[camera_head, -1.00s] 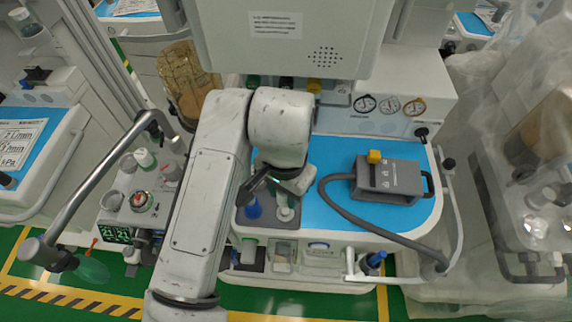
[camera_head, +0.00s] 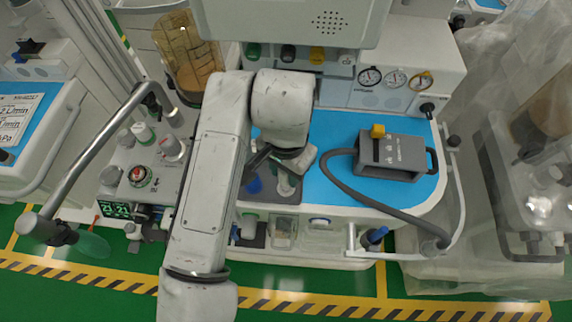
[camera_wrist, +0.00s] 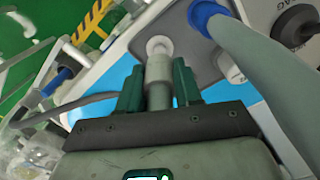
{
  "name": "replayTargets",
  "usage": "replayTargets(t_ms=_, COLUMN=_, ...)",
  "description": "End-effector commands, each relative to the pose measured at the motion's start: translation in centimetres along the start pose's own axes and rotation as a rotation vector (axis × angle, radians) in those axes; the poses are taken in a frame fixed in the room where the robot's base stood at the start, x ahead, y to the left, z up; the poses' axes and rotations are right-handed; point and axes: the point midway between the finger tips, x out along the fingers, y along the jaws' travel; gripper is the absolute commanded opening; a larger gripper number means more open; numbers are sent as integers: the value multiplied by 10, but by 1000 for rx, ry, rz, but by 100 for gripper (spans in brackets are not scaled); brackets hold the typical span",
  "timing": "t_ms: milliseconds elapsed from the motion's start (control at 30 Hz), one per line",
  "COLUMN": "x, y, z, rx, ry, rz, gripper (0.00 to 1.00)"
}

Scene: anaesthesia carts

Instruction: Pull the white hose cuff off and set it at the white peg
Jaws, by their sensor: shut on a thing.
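My gripper (camera_wrist: 157,88) is shut on the white hose cuff (camera_wrist: 158,70), a pale grey-white cylinder between its two green fingers. Just beyond the cuff's far end is a round white fitting (camera_wrist: 159,45); I cannot tell whether the cuff still sits on it. In the head view my arm hides most of the gripper; a whitish upright piece (camera_head: 287,186) shows just below it, on a dark grey plate at the cart's front edge. A blue cuff (camera_wrist: 204,13) on a grey hose is at upper right in the wrist view. I cannot tell which piece is the white peg.
A grey box (camera_head: 392,155) with a yellow knob lies on the blue cart top (camera_head: 335,135), its dark hose curving to the front right rail. A metal rail (camera_head: 100,155) crosses at left. The monitor (camera_head: 290,20) overhangs the back. Open blue top lies right of my gripper.

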Motion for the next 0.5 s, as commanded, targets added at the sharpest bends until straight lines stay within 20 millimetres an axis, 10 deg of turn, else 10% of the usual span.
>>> replayTargets(t_ms=500, x=28, y=0, z=0, rx=0, ry=0, rz=0, gripper=0)
